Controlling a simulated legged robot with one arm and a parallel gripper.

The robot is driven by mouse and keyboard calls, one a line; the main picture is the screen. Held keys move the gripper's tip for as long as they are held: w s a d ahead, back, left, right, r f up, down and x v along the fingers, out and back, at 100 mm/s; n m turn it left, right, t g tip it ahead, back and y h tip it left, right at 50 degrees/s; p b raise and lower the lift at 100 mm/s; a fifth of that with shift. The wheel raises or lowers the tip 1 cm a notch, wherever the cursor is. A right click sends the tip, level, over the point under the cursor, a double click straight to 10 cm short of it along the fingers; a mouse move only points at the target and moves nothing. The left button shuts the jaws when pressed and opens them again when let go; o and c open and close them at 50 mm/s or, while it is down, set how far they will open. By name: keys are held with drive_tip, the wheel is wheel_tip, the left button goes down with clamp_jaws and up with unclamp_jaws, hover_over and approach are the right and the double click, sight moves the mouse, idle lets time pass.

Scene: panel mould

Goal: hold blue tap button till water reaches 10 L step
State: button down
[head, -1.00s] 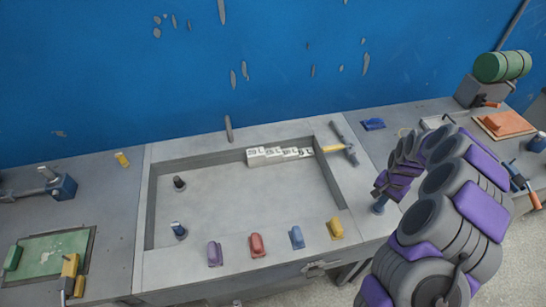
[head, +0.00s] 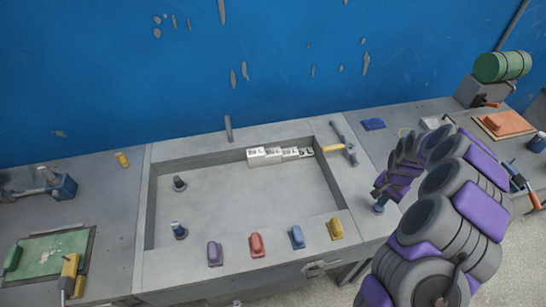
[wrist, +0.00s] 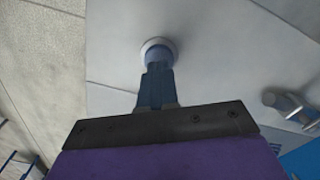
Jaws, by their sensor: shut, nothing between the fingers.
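The blue tap button (wrist: 158,54) stands in a pale ring on the grey counter in the wrist view. My gripper (wrist: 157,72) is shut and empty, its tips against the button's top; how far it is pressed I cannot tell. In the head view my gripper (head: 380,206) is at the counter just right of the basin. The grey basin (head: 250,205) holds a white stepped block (head: 268,157) with litre marks at its back right. The rightmost, lowest-looking step is darker than the others. The marks are too small to read surely, and the water's edge is hard to make out.
Purple (head: 215,254), red (head: 257,245), blue (head: 297,237) and yellow (head: 336,229) blocks sit along the basin's front rim. Two dark pegs stand inside the basin at left.

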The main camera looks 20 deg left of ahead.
drive_tip(key=shift+f, duration=0.25)
drive_tip(key=shift+f, duration=0.35)
drive_tip(key=shift+f, duration=0.3)
idle(7.1)
